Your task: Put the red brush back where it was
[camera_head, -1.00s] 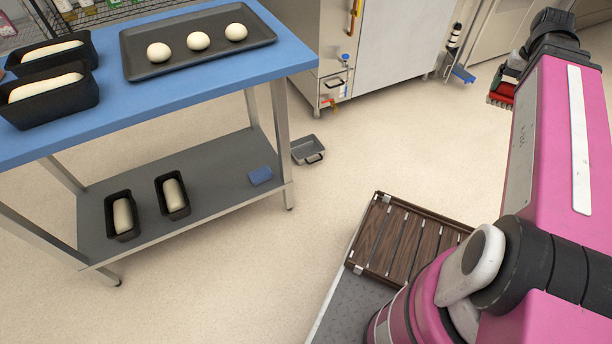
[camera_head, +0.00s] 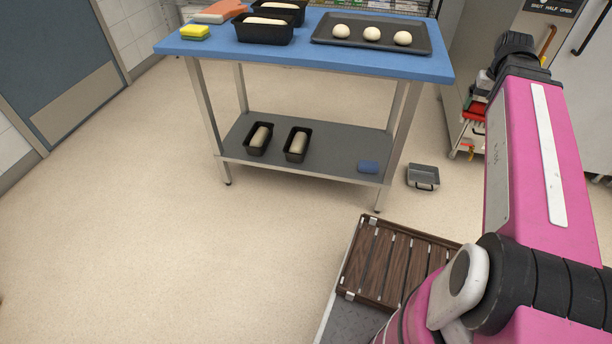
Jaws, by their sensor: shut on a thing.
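My pink arm reaches up the right side of the view, and my gripper (camera_head: 482,96) is at its far end, partly hidden by the arm. It is shut on the red brush (camera_head: 474,112), of which only a small red part shows. The brush is held in the air to the right of the blue-topped table (camera_head: 285,58), in front of a steel cabinet. The brush's former place cannot be made out.
On the table stand a baking tray (camera_head: 322,42) with dough balls, loaf tins, a yellow sponge (camera_head: 195,32) and an orange-red cloth-like item (camera_head: 220,11). A grey pan (camera_head: 423,177) lies on the floor. The floor at left is clear.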

